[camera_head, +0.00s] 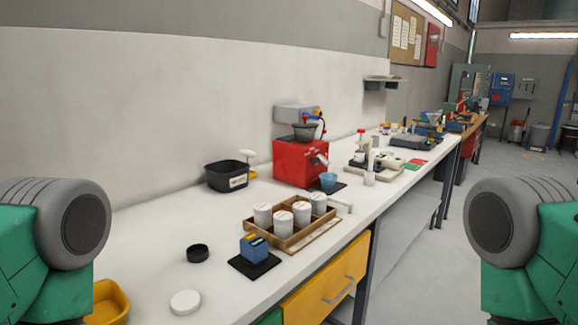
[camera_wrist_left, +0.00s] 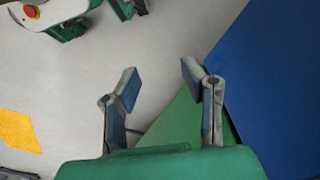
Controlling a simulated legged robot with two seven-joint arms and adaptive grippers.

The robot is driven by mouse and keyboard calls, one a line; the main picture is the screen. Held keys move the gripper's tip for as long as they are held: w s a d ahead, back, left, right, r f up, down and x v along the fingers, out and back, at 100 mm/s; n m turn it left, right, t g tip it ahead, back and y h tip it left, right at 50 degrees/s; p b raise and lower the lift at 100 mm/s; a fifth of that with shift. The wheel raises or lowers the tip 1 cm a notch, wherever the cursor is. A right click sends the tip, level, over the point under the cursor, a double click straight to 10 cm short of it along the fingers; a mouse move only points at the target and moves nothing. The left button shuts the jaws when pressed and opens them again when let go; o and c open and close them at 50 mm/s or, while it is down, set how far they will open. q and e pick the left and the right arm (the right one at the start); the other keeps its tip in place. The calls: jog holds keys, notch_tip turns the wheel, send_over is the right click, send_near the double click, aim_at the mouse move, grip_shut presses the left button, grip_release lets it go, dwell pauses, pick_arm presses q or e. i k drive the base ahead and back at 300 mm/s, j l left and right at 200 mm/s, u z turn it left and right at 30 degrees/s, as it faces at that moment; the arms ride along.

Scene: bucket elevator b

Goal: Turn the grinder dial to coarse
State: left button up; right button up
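The grinder (camera_head: 300,163) is a red box with a dark hopper (camera_head: 305,131) on top. It stands on the white bench against the wall, in the middle of the head view. A small dark and pale fitting shows on its right-hand face, but it is too small to tell the dial or its setting. My left gripper (camera_wrist_left: 160,82) is open and empty in the left wrist view, over the floor and away from the bench. My right gripper is not in view; only green and grey arm parts show at the head view's right edge.
A blue cup (camera_head: 328,180) stands right by the grinder. A black bin (camera_head: 227,176) is left of it. A wooden tray (camera_head: 283,239) with white canisters and a blue block (camera_head: 254,247) on a dark mat are nearer. A yellow drawer (camera_head: 327,284) is under the bench edge.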

aim_at(315, 161)
jog(key=i+l+u, duration=0.25)
jog(key=l+u, duration=0.3)
jog(key=l, duration=0.2)
jog(key=i+l+u, duration=0.25)
jog(key=l, duration=0.15)
jog(key=k, duration=0.1)
